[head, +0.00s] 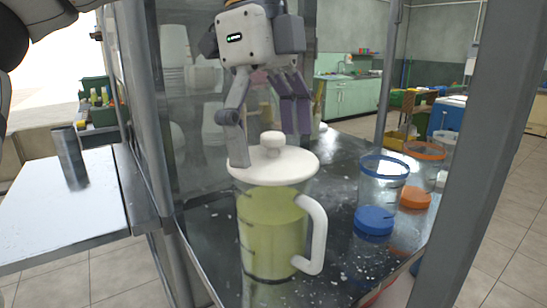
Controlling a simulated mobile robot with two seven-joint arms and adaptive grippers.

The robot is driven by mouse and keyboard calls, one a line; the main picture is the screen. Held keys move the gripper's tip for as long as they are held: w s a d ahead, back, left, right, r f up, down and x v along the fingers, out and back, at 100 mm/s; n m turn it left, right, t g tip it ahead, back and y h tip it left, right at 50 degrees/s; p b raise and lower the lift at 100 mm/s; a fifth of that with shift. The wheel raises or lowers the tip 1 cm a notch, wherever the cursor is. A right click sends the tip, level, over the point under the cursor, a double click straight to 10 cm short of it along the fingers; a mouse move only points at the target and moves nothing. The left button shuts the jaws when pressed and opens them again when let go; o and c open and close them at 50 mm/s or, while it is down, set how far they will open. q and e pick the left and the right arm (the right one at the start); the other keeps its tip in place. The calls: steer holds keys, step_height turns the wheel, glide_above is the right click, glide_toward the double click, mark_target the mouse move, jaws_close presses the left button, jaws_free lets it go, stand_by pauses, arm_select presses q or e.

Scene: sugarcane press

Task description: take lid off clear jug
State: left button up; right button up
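The clear jug (272,235) stands upright on the dark metal counter, filled with yellow-green juice, its white handle (317,237) on the right. The white lid (290,168) sits on its top, with a round knob (272,139) in the middle. My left gripper (270,146) reaches down from above with its fingers spread. One finger is left of the knob, its tip close above or touching the lid; the other fingers are behind and right of the knob. I cannot tell whether any finger touches the knob. My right gripper is not in view.
Right of the jug stand a blue-rimmed clear container (382,182), an orange-rimmed one (424,165), a blue lid (374,221) and an orange lid (415,197). A grey post (465,150) rises at right. A metal side table (70,205) holds a dark cup (70,157) at left.

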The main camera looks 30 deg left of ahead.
arm_select(q)
steer(key=c, duration=1.2)
steer(key=shift+f, duration=0.15)
steer(key=shift+c, duration=0.4)
